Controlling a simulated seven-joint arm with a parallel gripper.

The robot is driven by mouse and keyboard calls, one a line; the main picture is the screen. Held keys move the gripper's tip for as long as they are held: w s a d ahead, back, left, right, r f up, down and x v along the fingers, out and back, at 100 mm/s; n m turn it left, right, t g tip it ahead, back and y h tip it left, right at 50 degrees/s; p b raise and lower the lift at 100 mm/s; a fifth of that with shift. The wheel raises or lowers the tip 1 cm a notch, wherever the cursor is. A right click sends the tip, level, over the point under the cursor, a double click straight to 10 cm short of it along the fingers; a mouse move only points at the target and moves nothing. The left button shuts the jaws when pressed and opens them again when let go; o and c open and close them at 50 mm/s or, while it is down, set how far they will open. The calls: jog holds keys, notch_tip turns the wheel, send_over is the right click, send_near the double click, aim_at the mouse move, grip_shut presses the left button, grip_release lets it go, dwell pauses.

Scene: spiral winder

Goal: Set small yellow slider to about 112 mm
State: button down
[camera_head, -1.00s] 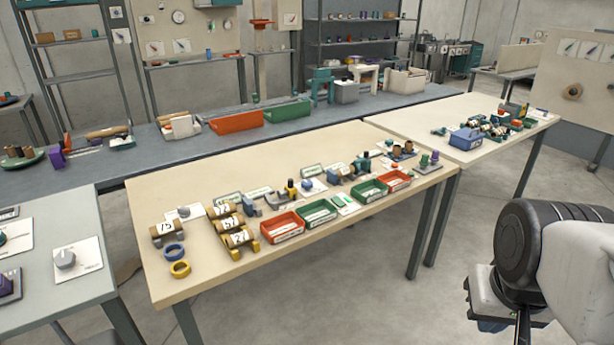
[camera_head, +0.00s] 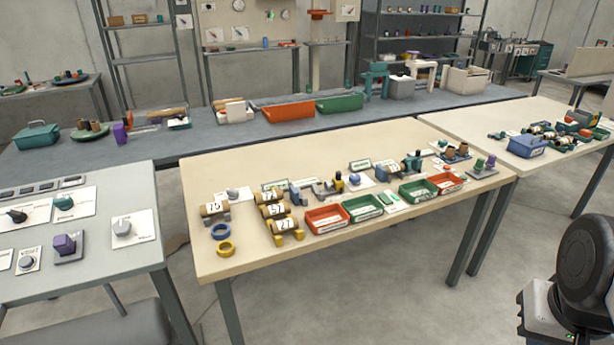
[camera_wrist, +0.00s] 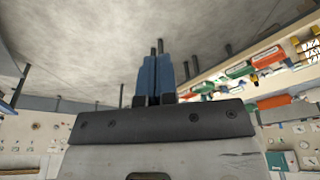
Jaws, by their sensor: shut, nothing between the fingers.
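A small yellow piece (camera_head: 339,185) with a dark top stands on a bench device in the middle of the cream table; it may be the slider, but it is too small to tell, and no scale can be read. My gripper shows in the wrist view (camera_wrist: 157,78) with its blue fingers together and nothing between them. It is in the air, well away from the table items. In the head view my dark and white wrist is at the lower right edge, off the front of the cream table, and the fingers do not show clearly.
The cream table (camera_head: 215,265) carries numbered rolls (camera_head: 283,227), a yellow ring (camera_head: 226,247), a blue ring (camera_head: 221,231), a red bin (camera_head: 327,218) and a green bin (camera_head: 362,206). A grey table (camera_head: 105,265) with knobs stands at left. The floor in front is clear.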

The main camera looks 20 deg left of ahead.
dwell(0.3)
jog(key=c, duration=1.5)
grip_release()
jog(key=o, duration=0.4)
jog(key=shift+w+a+r, duration=0.1)
jog(key=shift+w+r, duration=0.2)
jog(key=shift+w, duration=0.15)
jog(key=shift+o, duration=0.8)
jog(key=w+a+r, duration=0.2)
jog(key=w+r, duration=0.2)
jog(key=w, duration=0.6)
jog(key=shift+w+a+r+n, duration=0.2)
jog(key=shift+w+a+n, duration=0.1)
jog(key=shift+w+n, duration=0.1)
jog(key=w+a+r, duration=0.2)
jog(key=w+a, duration=0.1)
jog(key=w, duration=0.6)
jog(key=n+g, duration=0.3)
jog(key=n, duration=0.2)
send_over(339, 173)
jog(key=shift+w+a+f, duration=0.1)
jog(key=shift+w+f, duration=0.05)
jog(key=shift+f, duration=11.25)
